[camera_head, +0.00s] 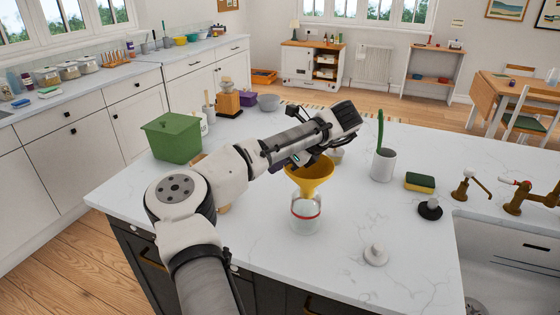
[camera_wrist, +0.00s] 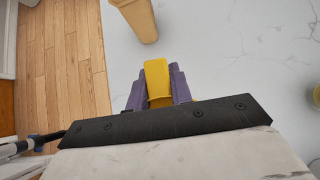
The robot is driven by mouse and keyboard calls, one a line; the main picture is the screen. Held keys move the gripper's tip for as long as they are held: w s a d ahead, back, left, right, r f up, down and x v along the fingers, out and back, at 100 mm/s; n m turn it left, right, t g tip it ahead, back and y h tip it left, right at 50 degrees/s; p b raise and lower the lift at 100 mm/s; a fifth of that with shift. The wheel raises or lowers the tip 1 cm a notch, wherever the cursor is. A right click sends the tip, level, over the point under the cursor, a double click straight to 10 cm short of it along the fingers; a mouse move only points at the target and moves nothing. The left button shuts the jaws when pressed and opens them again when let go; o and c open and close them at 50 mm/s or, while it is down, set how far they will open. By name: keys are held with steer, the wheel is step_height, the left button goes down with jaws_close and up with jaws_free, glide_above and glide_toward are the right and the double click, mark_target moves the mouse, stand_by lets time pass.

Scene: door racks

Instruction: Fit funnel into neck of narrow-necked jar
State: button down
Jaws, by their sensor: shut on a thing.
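The yellow funnel (camera_head: 311,176) is wide end up over the clear glass jar (camera_head: 305,225), which has a red band and stands on the white counter. The funnel's lower end overlaps the top of the jar in the head view; I cannot tell whether the spout is inside the neck. My gripper (camera_head: 280,166) is at the funnel's upper left side. In the wrist view its purple fingers (camera_wrist: 157,80) are shut on a yellow part of the funnel (camera_wrist: 157,78). The jar is not visible in the wrist view.
A green box (camera_head: 173,138) stands at the counter's left. A white cup with a green utensil (camera_head: 383,163), a sponge (camera_head: 420,182), a black-based object (camera_head: 430,209) and a white knobbed lid (camera_head: 376,255) are to the right. The sink (camera_head: 515,258) is at the far right.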

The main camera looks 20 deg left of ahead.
steer(key=shift+f, duration=0.45)
steer(key=c, duration=1.2)
jaws_free()
steer(key=shift+o, duration=0.2)
steer(key=b+v, duration=0.2)
steer(key=v, duration=1.2)
steer(key=shift+a, duration=0.1)
